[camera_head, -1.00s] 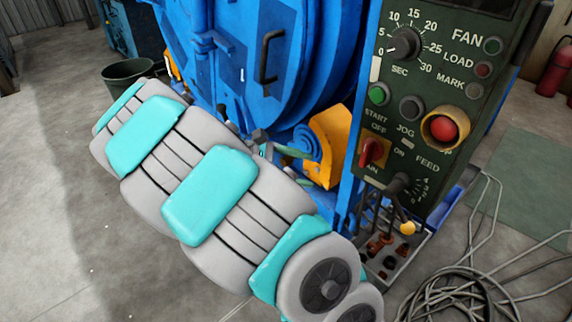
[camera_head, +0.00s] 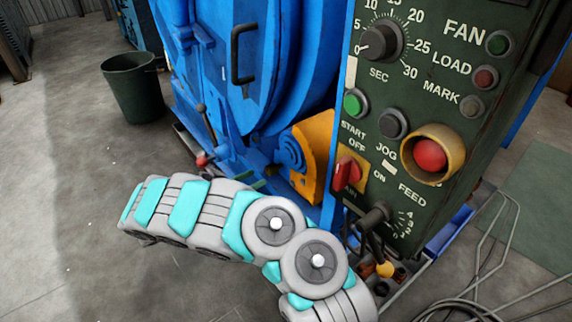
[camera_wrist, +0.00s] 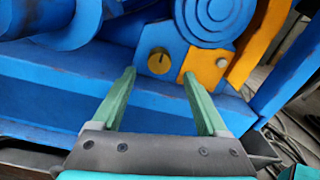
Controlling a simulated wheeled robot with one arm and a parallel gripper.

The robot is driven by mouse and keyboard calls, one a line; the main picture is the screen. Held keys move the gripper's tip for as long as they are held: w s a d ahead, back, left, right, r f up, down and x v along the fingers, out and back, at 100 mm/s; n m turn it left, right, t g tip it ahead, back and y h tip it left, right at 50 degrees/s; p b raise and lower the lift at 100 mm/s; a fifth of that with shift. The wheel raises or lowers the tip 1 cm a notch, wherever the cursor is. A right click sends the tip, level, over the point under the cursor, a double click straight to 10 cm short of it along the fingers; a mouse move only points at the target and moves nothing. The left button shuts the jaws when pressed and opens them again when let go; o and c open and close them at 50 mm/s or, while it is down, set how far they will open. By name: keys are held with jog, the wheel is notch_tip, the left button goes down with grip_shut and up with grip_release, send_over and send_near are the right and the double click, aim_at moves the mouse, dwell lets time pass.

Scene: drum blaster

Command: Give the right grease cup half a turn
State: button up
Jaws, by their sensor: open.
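A round brass cup (camera_wrist: 158,62) with a dark slot-like mark sits on the blue machine's lower face in the wrist view; it appears to be the grease cup. My gripper (camera_wrist: 159,74) is open, its two green fingers pointing at the cup. The cup shows between the fingertips, with nothing held; whether the tips are level with it I cannot tell. In the head view my arm covers part of the machine's base, and I cannot make out the cup there.
A yellow bracket (camera_wrist: 206,68) stands right of the cup, below a blue ringed hub (camera_wrist: 222,20). A blue ledge (camera_wrist: 60,88) runs below. The control panel (camera_head: 425,110) is at right, a bucket (camera_head: 133,88) at left. Cables (camera_head: 490,300) lie on the floor.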

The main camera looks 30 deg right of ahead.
aim_at(268, 172)
jog(key=shift+w+d+f+b, duration=0.15)
jog(key=shift+w+d, duration=0.1)
jog(key=shift+d, duration=1.05)
jog(key=shift+w+d+r+b, duration=0.15)
jog(key=shift+w+d, duration=0.1)
jog(key=shift+d, duration=1)
jog(key=shift+w+d+f+b, duration=0.15)
jog(key=shift+w+d, duration=0.1)
jog(key=shift+d, duration=1.05)
jog(key=shift+c, duration=0.2)
grip_shut()
